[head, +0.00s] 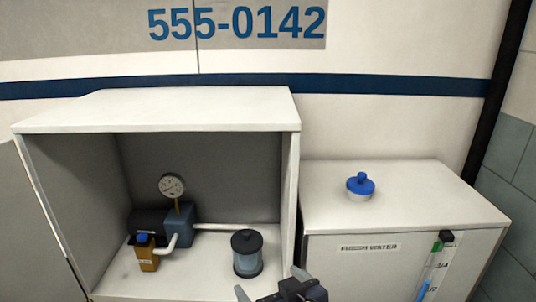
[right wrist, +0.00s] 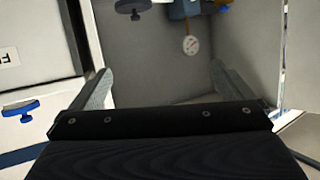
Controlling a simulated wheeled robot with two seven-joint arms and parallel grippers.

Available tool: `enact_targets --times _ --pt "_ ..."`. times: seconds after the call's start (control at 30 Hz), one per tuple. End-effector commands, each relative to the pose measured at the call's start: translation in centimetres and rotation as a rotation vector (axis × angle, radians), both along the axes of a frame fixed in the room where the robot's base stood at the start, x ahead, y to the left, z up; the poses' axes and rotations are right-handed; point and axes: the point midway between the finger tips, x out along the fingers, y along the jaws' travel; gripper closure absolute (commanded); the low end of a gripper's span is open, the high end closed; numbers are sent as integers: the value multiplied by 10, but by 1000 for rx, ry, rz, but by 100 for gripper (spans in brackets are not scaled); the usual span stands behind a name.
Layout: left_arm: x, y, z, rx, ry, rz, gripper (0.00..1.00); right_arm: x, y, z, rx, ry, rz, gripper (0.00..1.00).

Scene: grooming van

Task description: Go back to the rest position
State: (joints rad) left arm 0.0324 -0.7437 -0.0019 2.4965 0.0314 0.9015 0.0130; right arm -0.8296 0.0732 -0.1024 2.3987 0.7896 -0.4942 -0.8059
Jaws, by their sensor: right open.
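My right gripper (head: 270,285) shows at the bottom edge of the head view, in front of the open cabinet's right wall. Its two fingers are spread apart. In the right wrist view the gripper (right wrist: 158,85) is open with nothing between its fingers, and it faces the cabinet's inside. My left gripper is in neither view.
A white water tank (head: 430,200) with a blue cap (head: 360,186) stands at right.

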Motion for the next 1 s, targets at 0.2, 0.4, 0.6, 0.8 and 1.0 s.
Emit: enact_targets --times 0.2,0.4,0.6,0.8,1.0 --pt "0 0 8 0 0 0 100 -4 -18 12 77 67 22 0" --pt "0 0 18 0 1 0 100 -17 -46 26 159 168 44 0" --pt "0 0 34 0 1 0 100 -49 -96 33 213 334 17 0" --pt "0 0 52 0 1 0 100 -114 -165 19 191 602 -156 0" --pt "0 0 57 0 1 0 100 -155 -196 4 164 759 -305 0"
